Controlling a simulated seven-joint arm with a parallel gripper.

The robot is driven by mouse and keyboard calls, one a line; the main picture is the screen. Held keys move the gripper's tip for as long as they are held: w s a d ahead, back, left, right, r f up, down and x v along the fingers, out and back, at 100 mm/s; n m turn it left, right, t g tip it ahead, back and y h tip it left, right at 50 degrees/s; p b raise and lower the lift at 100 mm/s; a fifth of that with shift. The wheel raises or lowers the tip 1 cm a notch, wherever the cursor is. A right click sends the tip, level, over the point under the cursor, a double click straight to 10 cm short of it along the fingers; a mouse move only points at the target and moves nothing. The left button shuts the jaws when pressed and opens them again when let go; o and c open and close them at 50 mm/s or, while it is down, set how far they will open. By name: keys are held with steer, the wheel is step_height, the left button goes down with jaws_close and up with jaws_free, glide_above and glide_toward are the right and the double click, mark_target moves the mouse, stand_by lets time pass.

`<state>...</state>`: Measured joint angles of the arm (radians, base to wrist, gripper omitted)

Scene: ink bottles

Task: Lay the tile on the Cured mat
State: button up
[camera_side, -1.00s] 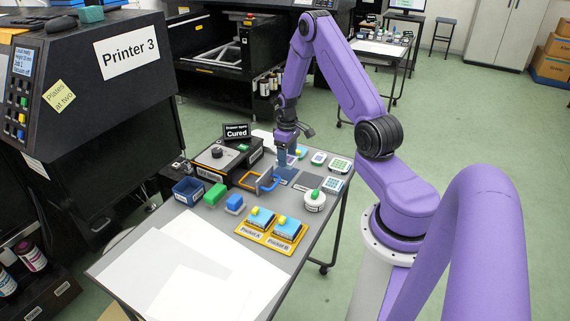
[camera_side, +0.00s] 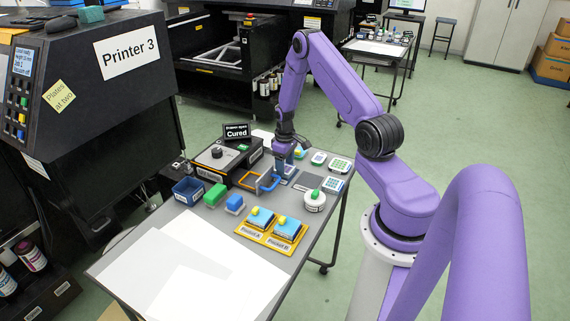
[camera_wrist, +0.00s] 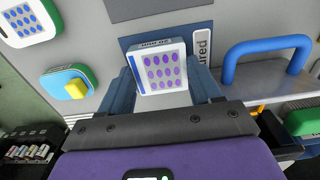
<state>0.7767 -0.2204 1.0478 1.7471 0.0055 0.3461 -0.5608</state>
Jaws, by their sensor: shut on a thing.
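The tile (camera_wrist: 163,72) is a white square with rows of purple dots, held in the wrist view. My gripper (camera_wrist: 164,88) is shut on it, one blue finger on each side. The tile hides much of the mat. I cannot tell whether the tile touches it. In the side view my gripper (camera_side: 284,158) is low over the table's far part, and its fingers hide the tile there.
A blue handle (camera_wrist: 265,48) stands just right of the mat. A grey mat (camera_side: 312,182) lies bare nearby. Other dotted tiles (camera_side: 340,165) lie to the right, with a green-knobbed white pot (camera_side: 315,200) in front. A "Cured" sign (camera_side: 237,132) stands behind.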

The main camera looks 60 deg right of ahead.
steer(key=o, duration=0.7)
step_height(320, 180, up, 12)
steer(key=a+r+n, duration=0.2)
steer(key=a+r, duration=0.2)
steer(key=a, duration=0.6)
steer(key=a+r+n, duration=0.2)
steer(key=a+r, duration=0.2)
steer(key=a, duration=0.6)
steer(key=s+a+r+n, duration=0.3)
steer(key=s+a, duration=0.4)
steer(key=s+a+r+n, duration=0.2)
steer(key=s+a+r, duration=0.1)
steer(key=s+a, duration=0.45)
steer(key=s+n, duration=0.1)
steer(key=s, duration=0.2)
steer(key=s+n, duration=0.1)
steer(key=s, duration=0.3)
steer(key=s+r+n, duration=0.1)
steer(key=s, duration=0.3)
steer(key=shift+s+a+n, duration=0.1)
steer(key=shift+a+n, duration=0.05)
steer(key=shift+n, duration=0.15)
